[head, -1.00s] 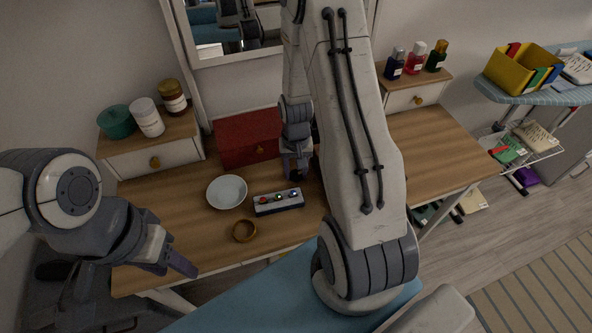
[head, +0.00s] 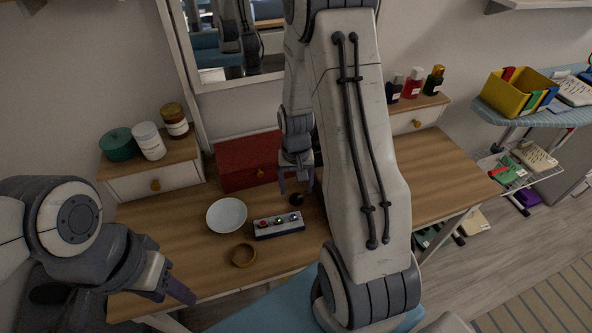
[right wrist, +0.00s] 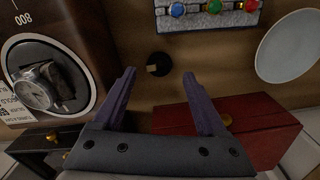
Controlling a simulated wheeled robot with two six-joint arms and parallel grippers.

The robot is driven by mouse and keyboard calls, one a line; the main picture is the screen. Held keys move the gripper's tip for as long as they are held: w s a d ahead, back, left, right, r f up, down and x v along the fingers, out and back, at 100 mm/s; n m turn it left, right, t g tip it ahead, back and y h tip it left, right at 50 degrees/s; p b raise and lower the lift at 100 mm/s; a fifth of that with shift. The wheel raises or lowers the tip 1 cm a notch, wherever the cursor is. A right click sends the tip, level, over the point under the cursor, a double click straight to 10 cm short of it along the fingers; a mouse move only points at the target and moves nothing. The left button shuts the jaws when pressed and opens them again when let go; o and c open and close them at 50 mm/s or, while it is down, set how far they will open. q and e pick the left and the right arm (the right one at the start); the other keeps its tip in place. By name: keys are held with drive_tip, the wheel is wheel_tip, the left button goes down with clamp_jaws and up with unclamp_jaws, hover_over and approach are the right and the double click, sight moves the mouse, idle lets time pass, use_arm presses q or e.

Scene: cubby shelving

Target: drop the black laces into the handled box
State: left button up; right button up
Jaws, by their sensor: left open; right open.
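A small round black bundle with a tan piece, seemingly the black laces (head: 296,199), lies on the wooden desk beside the button panel. It also shows in the right wrist view (right wrist: 158,64), just beyond my fingertips and between their lines. My right gripper (head: 297,185) is open and empty above the desk; its two spread fingers show in the right wrist view (right wrist: 158,76). My left gripper (head: 176,291) is open and empty at the desk's front left. A red box (head: 240,165) with a gold knob stands at the back; I cannot tell whether it is the handled box.
A white bowl (head: 227,215), a button panel (head: 278,226) and a brown ring (head: 243,255) lie on the desk. A brown case with a watch (right wrist: 48,88) stands left in the right wrist view. A yellow bin (head: 507,94) stands far right.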

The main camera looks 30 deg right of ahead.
wheel_tip(320, 180, up, 8)
drive_tip(key=s+a+r+n, duration=0.3)
drive_tip(key=s+a, duration=0.1)
drive_tip(key=a, duration=0.3)
drive_tip(key=s+a+r+n, duration=0.3)
drive_tip(key=s+a, duration=0.1)
drive_tip(key=a, duration=0.3)
drive_tip(key=s+a+r+n, duration=0.2)
drive_tip(key=s+a+n, duration=0.2)
drive_tip(key=a, duration=0.3)
drive_tip(key=shift+a+r+y, duration=0.4)
drive_tip(key=shift+o, duration=0.6)
drive_tip(key=s+a+r+n, duration=0.1)
drive_tip(key=s+a+n, duration=0.1)
drive_tip(key=s, duration=0.4)
drive_tip(key=shift+a+n, duration=0.15)
drive_tip(key=shift+n, duration=0.45)
drive_tip(key=m+p, duration=0.4)
drive_tip(key=m, duration=0.3)
hover_over(296, 198)
drive_tip(key=shift+h, duration=0.4)
wheel_tip(296, 198, down, 16)
drive_tip(key=shift+s+r, duration=0.1)
drive_tip(key=shift+r, duration=0.1)
drive_tip(key=shift+f+p, duration=0.6)
drive_tip(key=shift+f, duration=2.55)
clamp_jaws()
